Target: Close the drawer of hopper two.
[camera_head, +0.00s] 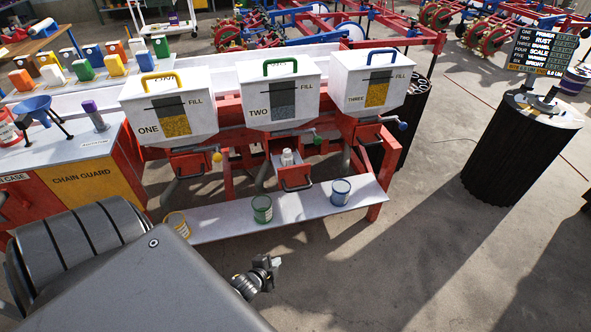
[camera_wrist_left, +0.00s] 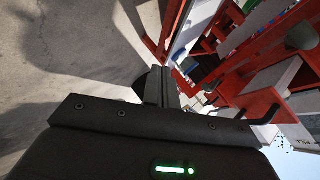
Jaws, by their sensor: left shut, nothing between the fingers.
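Hopper two (camera_head: 282,98) is the middle white bin, with a green handle on top and a grey window. My right gripper is not in view.
Hopper one (camera_head: 165,105) and hopper three (camera_head: 370,82) flank hopper two. A pale shelf (camera_head: 300,208) below holds yellow (camera_head: 178,224), green (camera_head: 262,209) and blue (camera_head: 340,192) tins. Open floor lies right of the shelf. A black ribbed drum (camera_head: 515,150) stands farther right.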

